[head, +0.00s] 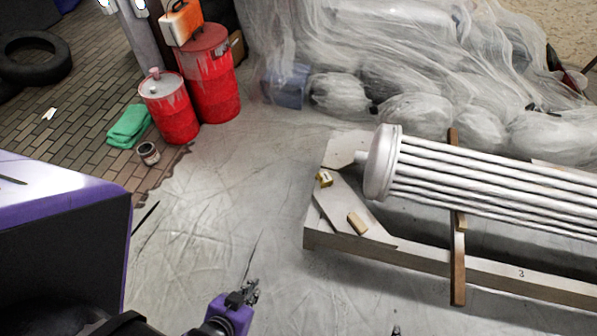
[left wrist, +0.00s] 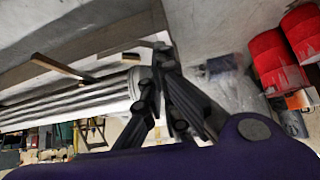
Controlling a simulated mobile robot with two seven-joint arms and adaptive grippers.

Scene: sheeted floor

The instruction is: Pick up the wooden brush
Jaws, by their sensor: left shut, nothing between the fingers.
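A small light-brown wooden block (head: 357,222), which looks like the wooden brush, lies on the corner board of a pale wooden frame (head: 390,250). Its bristles cannot be made out. My left gripper (head: 247,291) is low in the head view, over the sheeted floor, to the left of and nearer than the frame, apart from the brush. Its dark fingers (left wrist: 160,58) also show in the left wrist view, shut and empty. A small dark tip (head: 396,331) at the bottom edge may be my right gripper.
A small yellow item (head: 324,179) lies near the brush. Red drums (head: 210,85) stand at the back left. Plastic-covered heaps (head: 400,70) line the back.

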